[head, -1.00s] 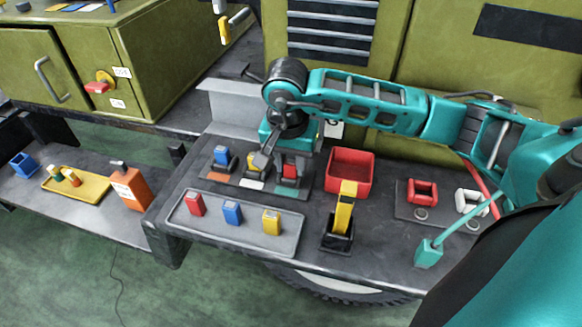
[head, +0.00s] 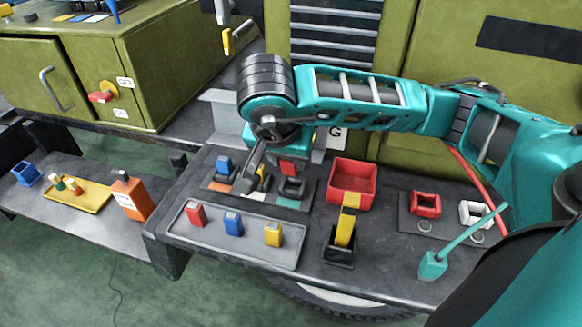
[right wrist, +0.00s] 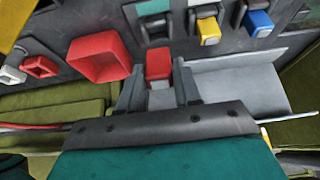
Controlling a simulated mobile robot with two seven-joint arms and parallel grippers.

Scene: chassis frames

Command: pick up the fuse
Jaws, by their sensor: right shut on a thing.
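My right gripper (right wrist: 159,70) is shut on a red fuse (right wrist: 158,62), which sits between its two fingers in the right wrist view. In the head view the red fuse (head: 289,167) shows just below my wrist, above and behind a dark socket (head: 291,188) that looks empty. The socket also shows in the right wrist view (right wrist: 154,28), apart from the fuse. A blue fuse (head: 223,165) and a yellow fuse (right wrist: 209,30) stand in the neighbouring sockets; my gripper partly hides the yellow one in the head view. My left gripper is not in view.
A grey tray (head: 265,257) in front holds another red, blue and yellow fuse. A red bin (head: 352,183) and a black holder (head: 338,254) with a yellow tool stand right of the sockets. A grey angled metal piece (head: 220,112) stands behind.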

